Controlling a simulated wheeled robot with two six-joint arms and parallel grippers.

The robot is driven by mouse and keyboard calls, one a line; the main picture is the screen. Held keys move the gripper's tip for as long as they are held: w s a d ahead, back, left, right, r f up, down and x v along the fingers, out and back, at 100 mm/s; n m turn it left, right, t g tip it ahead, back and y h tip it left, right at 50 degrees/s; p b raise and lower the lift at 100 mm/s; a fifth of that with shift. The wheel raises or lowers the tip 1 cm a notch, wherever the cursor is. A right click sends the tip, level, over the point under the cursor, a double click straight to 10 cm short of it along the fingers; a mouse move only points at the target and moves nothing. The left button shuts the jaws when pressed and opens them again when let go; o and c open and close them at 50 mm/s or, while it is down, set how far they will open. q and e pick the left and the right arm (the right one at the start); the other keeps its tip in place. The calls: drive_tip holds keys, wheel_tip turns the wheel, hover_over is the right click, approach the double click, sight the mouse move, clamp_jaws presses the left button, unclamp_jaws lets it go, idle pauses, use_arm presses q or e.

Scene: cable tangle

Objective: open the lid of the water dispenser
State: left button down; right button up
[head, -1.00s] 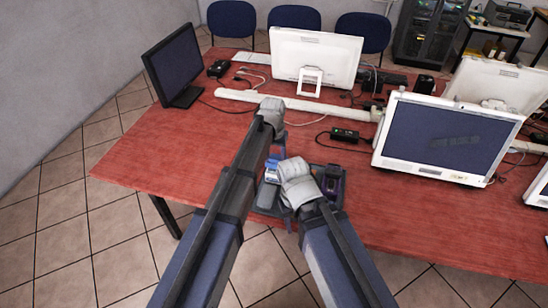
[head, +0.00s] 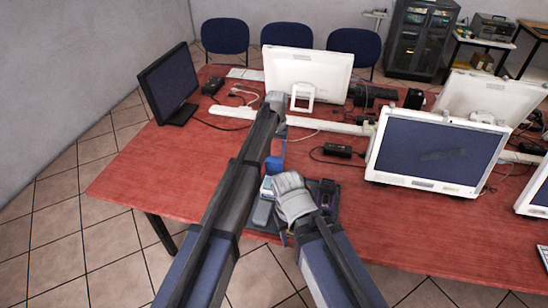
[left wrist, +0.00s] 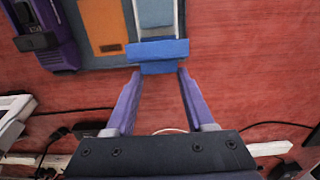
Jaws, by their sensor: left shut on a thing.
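The water dispenser is a narrow light body with a blue lid on a grey tray at the table's front edge. The lid also shows as a blue patch beside my left arm in the head view (head: 275,163). The dispenser's light blue part (head: 267,187) is mostly hidden by my arms. My right gripper (head: 293,197) is over the tray, right of the dispenser; its jaws are hidden.
The grey tray (left wrist: 100,63) also bears an orange panel (left wrist: 101,25) and a purple device (left wrist: 45,40). A dark monitor (head: 168,85) stands at the left and white monitors (head: 437,150) stand behind and right. Cables lie across the red table (head: 140,165); its left part is clear.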

use_arm(q)
drive_tip(key=shift+w+d+f+b, duration=0.15)
drive_tip(key=shift+w+f, duration=0.1)
drive_tip(key=shift+w, duration=0.25)
drive_tip(key=shift+w+d+f+b, duration=0.15)
drive_tip(key=shift+w+f, duration=0.05)
drive_tip(key=shift+w, duration=0.3)
drive_tip(key=c, duration=1.4)
unclamp_jaws()
drive_tip(key=o, duration=0.3)
drive_tip(key=shift+s+r, duration=0.1)
drive_tip(key=shift+s, duration=0.05)
drive_tip(key=o, duration=0.9)
drive_tip(key=shift+a, duration=0.1)
drive_tip(key=shift+c, duration=0.2)
use_arm(e)
drive_tip(key=shift+f, duration=0.3)
use_arm(q)
drive_tip(key=shift+r, duration=0.1)
use_arm(e)
drive_tip(key=shift+r, duration=0.1)
use_arm(q)
wheel_tip(320, 180, up, 8)
drive_tip(key=p, duration=0.8)
drive_tip(key=shift+f, duration=0.25)
use_arm(e)
wheel_tip(320, 180, up, 8)
drive_tip(key=shift+f, duration=0.2)
drive_tip(key=shift+c, duration=0.3)
